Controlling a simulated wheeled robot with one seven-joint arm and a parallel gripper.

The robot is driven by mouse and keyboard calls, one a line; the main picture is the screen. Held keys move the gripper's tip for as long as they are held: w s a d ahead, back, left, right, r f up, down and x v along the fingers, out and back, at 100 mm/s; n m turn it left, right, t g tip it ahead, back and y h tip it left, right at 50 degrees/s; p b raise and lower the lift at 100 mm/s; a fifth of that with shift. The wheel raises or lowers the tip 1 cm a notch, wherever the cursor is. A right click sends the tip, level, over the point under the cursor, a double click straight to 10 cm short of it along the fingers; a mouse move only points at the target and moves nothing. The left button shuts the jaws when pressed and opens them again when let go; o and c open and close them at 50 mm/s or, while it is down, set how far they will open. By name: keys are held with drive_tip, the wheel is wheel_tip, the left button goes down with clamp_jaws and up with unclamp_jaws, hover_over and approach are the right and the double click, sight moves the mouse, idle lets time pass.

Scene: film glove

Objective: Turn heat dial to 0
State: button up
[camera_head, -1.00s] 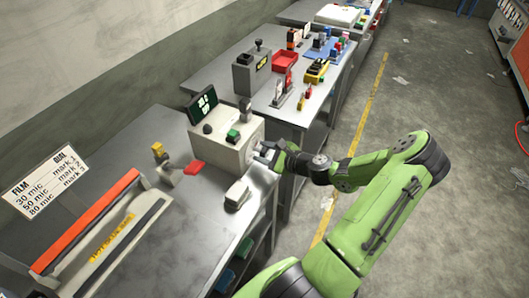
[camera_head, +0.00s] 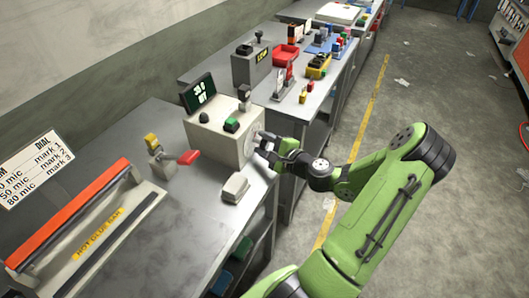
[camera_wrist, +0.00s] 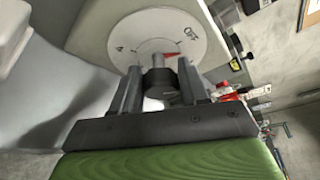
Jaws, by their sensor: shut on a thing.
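The heat dial is a round pale disc (camera_wrist: 160,38) with dark marks and a red pointer, on the side of a cream control box (camera_head: 222,138). In the wrist view a dark grip (camera_wrist: 158,80) stands out from the middle of the disc. My gripper (camera_wrist: 157,85) is shut on this grip, one finger on each side. In the head view my gripper (camera_head: 262,142) is at the box's right side, and the dial is mostly hidden behind it. The red pointer is at the disc's right; I cannot read its exact mark.
A red lever (camera_head: 188,158) and a small pale block (camera_head: 235,187) are on the bench near the box. A second bench (camera_head: 300,100) behind carries bins and tools.

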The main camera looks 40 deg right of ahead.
drive_tip(key=n+b, duration=0.1)
drive_tip(key=b, duration=0.2)
drive_tip(key=f+n+t+h+b, duration=0.1)
drive_tip(key=n+b, duration=0.1)
drive_tip(key=b, duration=0.1)
drive_tip(key=n+t+b, duration=0.1)
drive_tip(key=n+b, duration=0.1)
drive_tip(key=b, duration=0.1)
drive_tip(key=shift+r, duration=0.2)
drive_tip(key=shift+r+b, duration=0.1)
drive_tip(key=shift+b, duration=0.25)
drive_tip(key=o, duration=1)
drive_tip(key=shift+c, duration=0.2)
drive_tip(key=s+b, duration=0.4)
drive_tip(key=s, duration=1.1)
drive_tip(key=shift+s+a, duration=0.4)
